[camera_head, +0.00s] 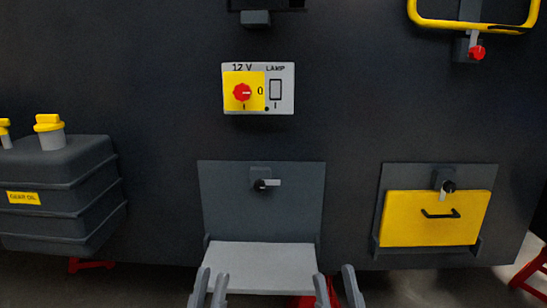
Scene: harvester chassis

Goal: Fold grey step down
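The grey step (262,267) is at the lower middle. Its light grey plate lies out flat toward me from the foot of a dark grey back panel (240,212). A small latch (265,184) near the top of that panel has its lever turned sideways to the right. My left gripper (209,287) is at the plate's near left corner, with its two fingers apart and nothing seen between them. My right gripper (338,288) is at the near right corner, also with fingers apart. Whether either touches the plate I cannot tell. The lower parts of both grippers are cut off.
A yellow step (410,222) stands upright on the right, with its latch (446,188) lever pointing down. A gear oil tank (70,180) juts out at left. A switch panel (284,103) is above the grey step, and a yellow handle (440,24) is at upper right.

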